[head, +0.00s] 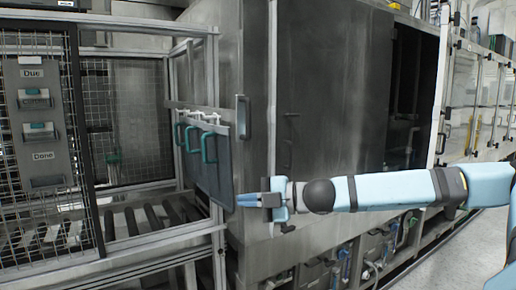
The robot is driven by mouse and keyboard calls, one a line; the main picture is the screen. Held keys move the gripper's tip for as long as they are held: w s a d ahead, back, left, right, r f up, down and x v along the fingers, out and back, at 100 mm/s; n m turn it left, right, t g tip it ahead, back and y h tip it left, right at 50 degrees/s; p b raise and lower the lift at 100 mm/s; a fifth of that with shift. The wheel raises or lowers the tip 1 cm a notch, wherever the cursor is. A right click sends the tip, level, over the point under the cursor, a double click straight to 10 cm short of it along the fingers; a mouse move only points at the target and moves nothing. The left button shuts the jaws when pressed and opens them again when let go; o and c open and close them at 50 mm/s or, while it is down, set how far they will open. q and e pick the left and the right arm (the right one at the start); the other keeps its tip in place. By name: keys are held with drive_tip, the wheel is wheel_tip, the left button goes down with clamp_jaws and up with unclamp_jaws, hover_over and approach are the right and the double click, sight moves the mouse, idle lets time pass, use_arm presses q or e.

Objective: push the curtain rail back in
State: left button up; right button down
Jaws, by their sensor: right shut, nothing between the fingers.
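Dark grey curtain sheets (214,176) hang at the side of the metal frame, left of the big steel machine. They hang by white hangers from a light rail (185,107) at their top, and teal handles (207,148) show on their front. My right gripper (246,200) is shut and empty, reaching in from the right. Its fingertips are at the lower right edge of the curtain sheets, well below the rail; I cannot tell whether they touch. My left gripper is not in view.
The steel machine (320,75) stands behind my right arm, with a dark doorway (408,90). A roller conveyor (150,222) runs at the lower left, behind metal posts. A mesh gate with a "Due" and "Done" board (43,120) stands at far left. Floor shows at lower right.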

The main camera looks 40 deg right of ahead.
drive_tip(key=s+d+r+n+t+h+b, duration=0.15)
drive_tip(key=s+d+r, duration=0.3)
drive_tip(key=r, duration=0.45)
drive_tip(key=s+d+r+t+h, duration=0.1)
drive_tip(key=s+d+r+h, duration=0.15)
drive_tip(key=s+r, duration=0.45)
drive_tip(key=w+a+y+p, duration=0.1)
drive_tip(key=w+p, duration=0.4)
drive_tip(key=w, duration=0.8)
drive_tip(key=shift+w+a+r, duration=0.15)
drive_tip(key=shift+w+r, duration=0.15)
drive_tip(key=shift+r, duration=0.15)
drive_tip(key=shift+a, duration=0.1)
